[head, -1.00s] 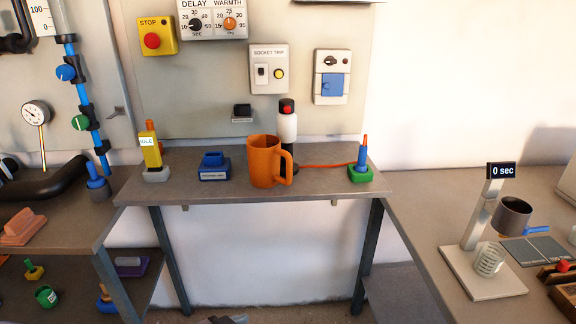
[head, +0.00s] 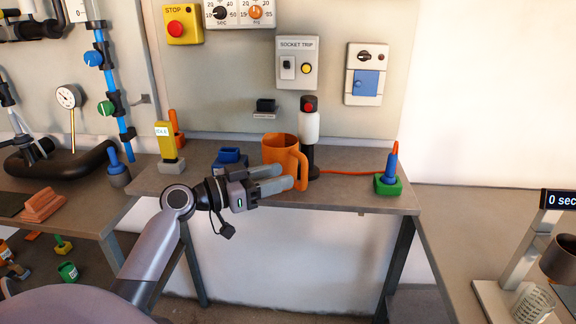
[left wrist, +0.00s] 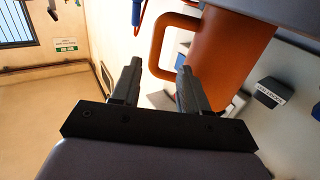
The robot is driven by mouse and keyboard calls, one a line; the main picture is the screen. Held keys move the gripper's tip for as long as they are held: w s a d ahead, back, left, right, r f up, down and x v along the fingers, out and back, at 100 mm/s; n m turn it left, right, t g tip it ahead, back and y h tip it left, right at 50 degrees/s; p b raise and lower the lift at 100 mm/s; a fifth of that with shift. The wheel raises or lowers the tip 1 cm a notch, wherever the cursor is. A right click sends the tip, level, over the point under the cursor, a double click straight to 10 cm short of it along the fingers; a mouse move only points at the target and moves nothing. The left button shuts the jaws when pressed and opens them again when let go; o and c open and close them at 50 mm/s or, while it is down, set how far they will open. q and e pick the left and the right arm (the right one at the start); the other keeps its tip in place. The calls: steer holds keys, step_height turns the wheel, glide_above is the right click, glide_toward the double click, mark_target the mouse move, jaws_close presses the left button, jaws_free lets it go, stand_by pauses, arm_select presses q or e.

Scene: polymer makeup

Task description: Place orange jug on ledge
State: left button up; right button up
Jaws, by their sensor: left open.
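The orange jug (head: 279,150) stands upright on the grey ledge-like table (head: 345,192) in the middle of the head view. Its handle points right and toward me. My left gripper (head: 286,177) is at the jug's front, its open fingers reaching to the right near the handle and hiding the jug's lower part. In the left wrist view the jug (left wrist: 232,55) fills the upper right, and its handle appears beyond and between the open fingertips (left wrist: 160,67). I cannot tell whether the fingers touch the jug. My right gripper is not in view.
A blue block (head: 229,160) and a yellow device (head: 166,145) stand left of the jug. A white-and-black post (head: 309,126) with a red top stands close behind right. A green-based blue plug (head: 389,176) is at the right end. The table's front right is clear.

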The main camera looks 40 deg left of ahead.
mark_target(304, 183)
arm_select(q)
steer(key=p+x, duration=0.1)
steer(key=x, duration=0.2)
steer(key=p+x, duration=0.1)
steer(key=x, duration=0.2)
steer(key=shift+d+f, duration=0.15)
steer(key=shift+d, duration=0.2)
steer(key=shift+w+d+f, duration=0.1)
steer(key=shift+w+d, duration=0.05)
steer(key=shift+w, duration=0.15)
jaws_close()
